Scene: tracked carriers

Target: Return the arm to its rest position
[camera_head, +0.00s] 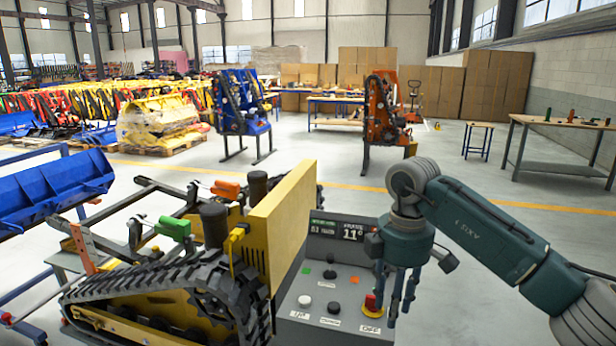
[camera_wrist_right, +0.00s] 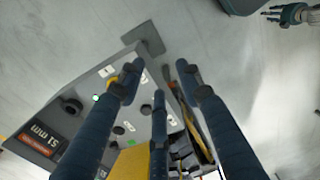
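My right arm comes in from the right in the head view. Its teal gripper (camera_head: 395,308) points down over the right side of the grey control box (camera_head: 345,282), close to a red knob (camera_head: 371,302) on a yellow base. I cannot tell whether a finger touches the knob. In the right wrist view the three fingers (camera_wrist_right: 158,78) are spread apart with nothing held between them. My left gripper is out of the head view. A small teal gripper, my left one (camera_wrist_right: 290,14), shows at the top right of the wrist view with its fingers apart.
A yellow tracked carrier (camera_head: 200,285) stands directly left of the control box. A workbench (camera_head: 560,124) with small items stands at the back right. Open floor lies behind the box, crossed by a yellow line.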

